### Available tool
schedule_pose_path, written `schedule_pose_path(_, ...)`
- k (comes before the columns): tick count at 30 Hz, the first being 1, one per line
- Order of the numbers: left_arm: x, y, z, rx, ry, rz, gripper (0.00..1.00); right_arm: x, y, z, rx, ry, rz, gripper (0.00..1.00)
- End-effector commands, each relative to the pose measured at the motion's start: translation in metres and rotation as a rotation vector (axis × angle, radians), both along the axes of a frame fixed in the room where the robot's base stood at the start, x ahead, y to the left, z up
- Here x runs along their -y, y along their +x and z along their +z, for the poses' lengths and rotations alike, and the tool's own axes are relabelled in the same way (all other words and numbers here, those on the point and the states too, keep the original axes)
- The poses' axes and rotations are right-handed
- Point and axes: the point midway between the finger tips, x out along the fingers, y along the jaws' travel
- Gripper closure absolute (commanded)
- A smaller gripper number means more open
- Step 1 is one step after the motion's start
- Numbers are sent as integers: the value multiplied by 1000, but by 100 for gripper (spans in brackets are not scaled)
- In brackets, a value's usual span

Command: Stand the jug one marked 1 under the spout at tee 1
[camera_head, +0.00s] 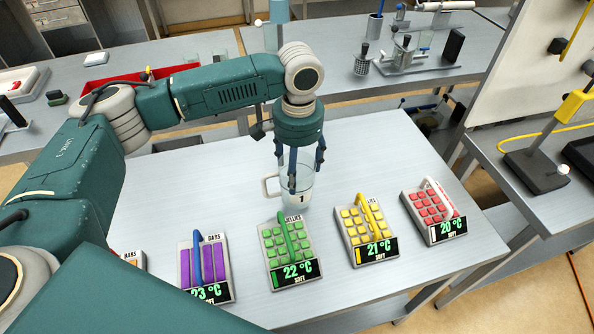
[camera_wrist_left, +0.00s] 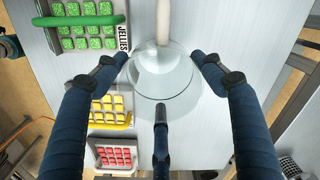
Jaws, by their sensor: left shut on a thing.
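The clear glass jug (camera_head: 297,190), marked 1, stands upright on the grey table (camera_head: 200,178), its handle pointing left in the head view. My left gripper (camera_head: 301,160) reaches down from above with its fingers around the jug's upper part and is shut on it. In the left wrist view the round jug (camera_wrist_left: 162,72) lies between the dark blue fingers, with its pale handle at the top. I see no spout or tee that I can make out. My right gripper is not in view.
A row of trays stands along the table's front: purple bars (camera_head: 205,267), green jellies (camera_head: 290,252), a yellow one (camera_head: 365,230) and a red one (camera_head: 434,211). A red tray (camera_head: 135,80) lies on the back bench. A dark-based stand (camera_head: 537,171) is on the right bench.

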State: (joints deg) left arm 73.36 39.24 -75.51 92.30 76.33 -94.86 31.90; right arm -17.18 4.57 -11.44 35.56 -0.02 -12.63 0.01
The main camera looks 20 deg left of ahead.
Motion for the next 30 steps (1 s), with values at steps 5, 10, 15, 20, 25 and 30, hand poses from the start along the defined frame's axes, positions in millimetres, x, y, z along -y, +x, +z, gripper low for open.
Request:
schedule_pose_path(5, 0, 0, -19, 0, 0, 0, 60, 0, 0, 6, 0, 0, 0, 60)
schedule_pose_path(10, 0, 0, -21, 2, -1, 0, 60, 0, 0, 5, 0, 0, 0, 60)
schedule_pose_path(15, 0, 0, -22, 1, 0, 0, 60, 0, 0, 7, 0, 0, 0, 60)
schedule_pose_path(20, 0, 1, -24, 2, -1, 0, 12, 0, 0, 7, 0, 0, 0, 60)
schedule_pose_path(25, 0, 0, -24, 1, 0, 0, 12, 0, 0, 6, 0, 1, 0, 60)
schedule_pose_path(30, 0, 1, -22, 2, 0, 0, 12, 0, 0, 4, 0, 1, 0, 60)
